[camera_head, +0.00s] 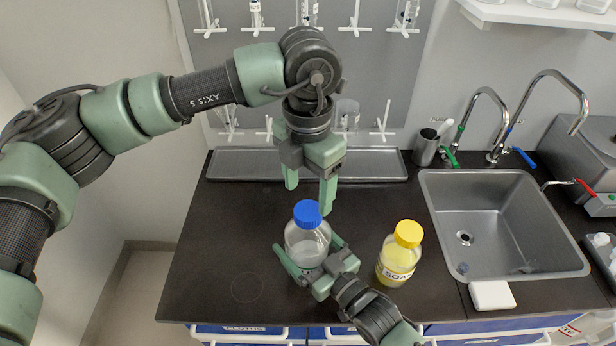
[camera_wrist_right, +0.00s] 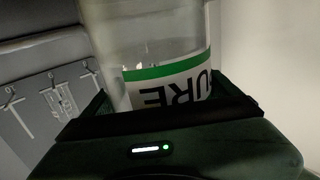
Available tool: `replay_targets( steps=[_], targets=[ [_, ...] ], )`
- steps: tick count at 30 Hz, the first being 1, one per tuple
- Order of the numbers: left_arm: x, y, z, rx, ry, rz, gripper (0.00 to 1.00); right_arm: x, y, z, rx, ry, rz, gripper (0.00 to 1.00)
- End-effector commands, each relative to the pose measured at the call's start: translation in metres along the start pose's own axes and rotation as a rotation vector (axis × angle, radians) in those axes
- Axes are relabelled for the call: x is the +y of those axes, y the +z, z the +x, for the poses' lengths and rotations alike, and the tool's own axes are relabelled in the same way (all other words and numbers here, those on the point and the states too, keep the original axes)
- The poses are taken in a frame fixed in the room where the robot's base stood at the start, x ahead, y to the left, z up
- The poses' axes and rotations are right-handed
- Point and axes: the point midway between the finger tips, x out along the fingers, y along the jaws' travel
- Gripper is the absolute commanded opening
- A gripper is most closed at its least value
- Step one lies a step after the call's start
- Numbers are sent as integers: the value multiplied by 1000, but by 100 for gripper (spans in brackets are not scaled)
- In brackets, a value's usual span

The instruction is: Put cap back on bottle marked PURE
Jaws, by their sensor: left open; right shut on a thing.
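The clear bottle (camera_head: 304,236) stands upright near the front middle of the dark counter. A blue cap (camera_head: 307,213) sits on its top; I cannot tell how tightly it is seated. My right gripper (camera_head: 308,248) comes from the front and is shut around the bottle's body. In the right wrist view the bottle (camera_wrist_right: 150,45) fills the jaws, and its green-striped label shows "URE", turned over. My left gripper (camera_head: 310,196) is open and empty, pointing down just above and behind the blue cap. I cannot tell if the bottle touches the counter.
A yellow bottle with a yellow cap (camera_head: 397,255) stands to the right, its label partly reading "SOA". A steel sink (camera_head: 500,215) with taps lies further right. A shallow metal tray (camera_head: 385,165) runs along the back wall. The counter's left part (camera_head: 220,240) is clear.

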Motion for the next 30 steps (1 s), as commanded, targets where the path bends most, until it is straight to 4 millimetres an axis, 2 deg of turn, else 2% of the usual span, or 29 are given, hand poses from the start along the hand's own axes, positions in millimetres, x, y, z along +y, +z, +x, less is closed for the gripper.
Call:
replay_targets(
  steps=[3,9,15,22,23,29,30],
  targets=[
    [0,-1,21,3,-1,0,65,0,1,0,-2,0,0,0],
    [0,0,46,1,-2,-1,65,0,1,0,-2,0,1,0],
    [0,0,55,0,0,0,65,0,1,0,-2,0,1,0],
    [0,0,55,0,0,0,65,0,1,0,-2,0,1,0],
    [0,0,55,0,0,0,60,0,1,0,-2,0,1,0],
    [0,0,55,0,0,-1,4,0,1,0,-2,0,1,0],
    [0,0,55,0,0,-1,0,0,1,0,-2,0,1,0]
  ],
)
